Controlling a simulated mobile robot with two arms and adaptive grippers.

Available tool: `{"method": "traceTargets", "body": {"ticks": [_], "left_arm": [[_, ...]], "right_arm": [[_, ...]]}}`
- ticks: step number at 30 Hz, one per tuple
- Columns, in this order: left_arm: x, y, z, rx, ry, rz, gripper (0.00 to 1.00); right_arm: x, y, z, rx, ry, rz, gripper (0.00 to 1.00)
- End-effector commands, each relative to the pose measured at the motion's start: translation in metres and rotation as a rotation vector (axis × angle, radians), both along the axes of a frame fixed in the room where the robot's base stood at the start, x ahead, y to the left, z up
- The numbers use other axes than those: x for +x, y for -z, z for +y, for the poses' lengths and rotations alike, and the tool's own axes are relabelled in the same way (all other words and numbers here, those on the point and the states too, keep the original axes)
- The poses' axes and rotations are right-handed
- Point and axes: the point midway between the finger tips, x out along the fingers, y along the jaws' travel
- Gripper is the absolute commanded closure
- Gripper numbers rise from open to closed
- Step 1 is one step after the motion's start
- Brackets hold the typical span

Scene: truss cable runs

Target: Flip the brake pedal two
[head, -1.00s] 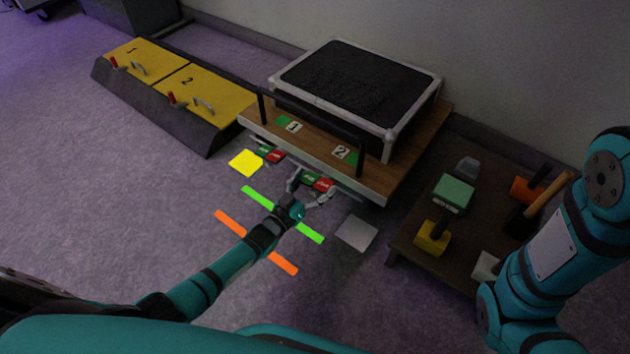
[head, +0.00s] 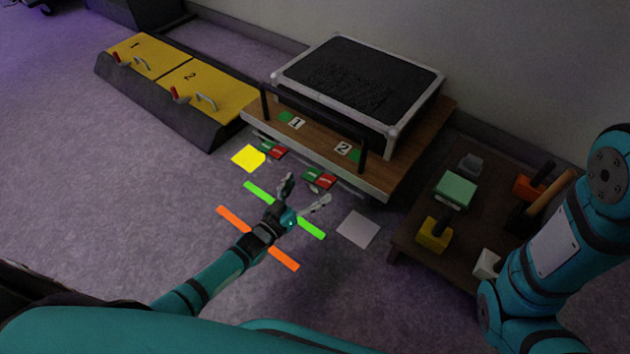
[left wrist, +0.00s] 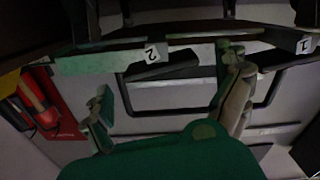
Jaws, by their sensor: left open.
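Brake pedal two (head: 319,178), with a green part on the left and a red part on the right, sits low at the front edge of the wheeled cart (head: 372,188), below the label 2. Brake pedal one (head: 272,149), also green and red, is further left below the label 1. My left gripper (head: 307,190) is open and empty, just in front of pedal two on the near side, with a small gap seen between them. In the left wrist view its two spread fingers (left wrist: 170,95) show, and the label 2 (left wrist: 155,54) is behind them. My right gripper is out of view.
A dark handrail (head: 315,122) and a black-topped box (head: 360,80) are on the cart. Right is a low brown table (head: 405,245) with several blocks. Left is a yellow-topped unit (head: 207,97). Flat yellow, green, orange and grey floor marks lie in front.

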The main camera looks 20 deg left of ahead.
Motion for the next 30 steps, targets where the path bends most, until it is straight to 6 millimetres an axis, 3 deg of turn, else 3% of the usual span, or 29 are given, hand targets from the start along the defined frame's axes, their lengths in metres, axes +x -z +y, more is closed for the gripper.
{"method": "traceTargets", "body": {"ticks": [6, 12, 30], "left_arm": [[-0.046, 0.001, 0.017, 0.0, 0.0, 0.002, 0.0], [-0.069, 0.0, 0.025, -0.001, 0.0, 0.001, 0.0], [-0.074, 0.0, 0.027, -0.001, 0.0, -0.001, 0.0]], "right_arm": [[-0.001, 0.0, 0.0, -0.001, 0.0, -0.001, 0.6], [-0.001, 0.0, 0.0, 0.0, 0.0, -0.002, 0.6], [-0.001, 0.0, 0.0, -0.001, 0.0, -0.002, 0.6]]}}
